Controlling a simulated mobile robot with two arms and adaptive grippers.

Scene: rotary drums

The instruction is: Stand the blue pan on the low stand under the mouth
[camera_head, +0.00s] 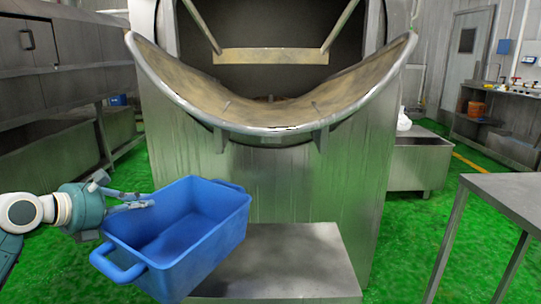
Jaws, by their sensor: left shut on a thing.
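The blue pan (196,240) is an empty open tub with a loop handle at each end. It is tilted in the camera_head view, left of centre. My left gripper (148,202) is shut on the pan's far left long rim. The low stand (290,262) is a flat metal block in front of the drum. The pan overlaps the stand's left edge in the picture; I cannot tell whether they touch. The mouth (270,125) is a wide curved metal lip above the stand. My right gripper is not in view.
A metal table (510,192) stands at the right. A metal trough (420,165) stands behind it, right of the drum. Long grey machinery (60,70) lines the left side. Green floor (400,240) is clear between the stand and the table.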

